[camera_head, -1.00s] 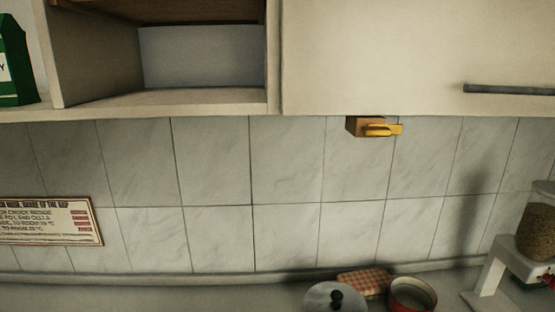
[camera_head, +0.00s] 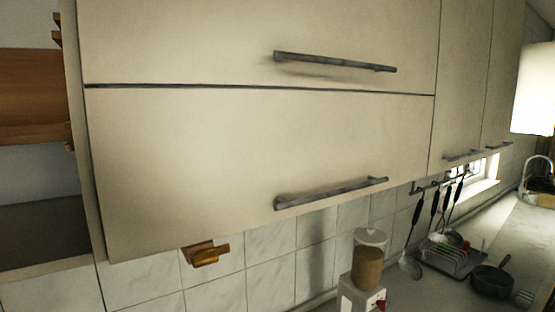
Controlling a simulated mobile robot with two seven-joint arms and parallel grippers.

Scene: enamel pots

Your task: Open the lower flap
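The lower flap (camera_head: 200,150) is a wide cream cabinet front, shut flush below the upper flap (camera_head: 200,40). A thin dark gap runs between them. The lower flap has a grey bar handle (camera_head: 332,193) along its bottom edge, right of its middle. The upper flap has a similar handle (camera_head: 335,62) near its bottom edge. Neither of my grippers shows in the head view.
A small orange-brown fitting (camera_head: 205,253) hangs under the cabinet. Open shelves (camera_head: 35,240) are at the left. Below right, a dispenser with a brown-filled jar (camera_head: 367,268), hanging utensils (camera_head: 433,215), a dish rack (camera_head: 450,255) and a dark pan (camera_head: 492,281) are at the counter.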

